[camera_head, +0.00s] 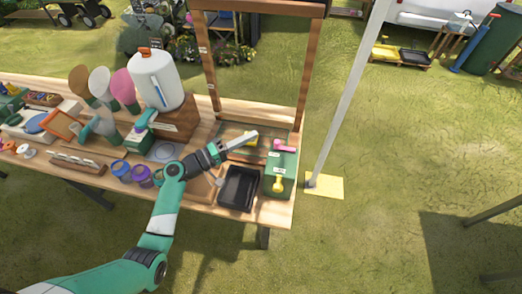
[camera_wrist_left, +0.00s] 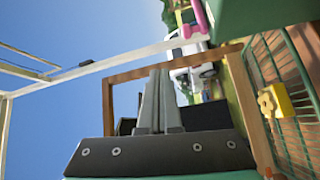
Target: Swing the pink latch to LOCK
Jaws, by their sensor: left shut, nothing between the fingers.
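The pink latch (camera_head: 285,147) lies on top of the green box (camera_head: 288,164) at the right end of the table. It also shows as a pink bar at the top of the left wrist view (camera_wrist_left: 199,14), beside a green surface. Lettering near it is too small to read. My left gripper (camera_head: 251,137) is shut and empty, with its fingers pointing right, to the left of the pink latch and apart from it in the picture. Its closed fingers show in the left wrist view (camera_wrist_left: 159,73). My right gripper is in neither view.
A yellow latch (camera_head: 278,183) is on the box's front. A black tray (camera_head: 239,188) stands left of the box. A wooden frame (camera_head: 306,65) rises behind. Grass lies open to the right.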

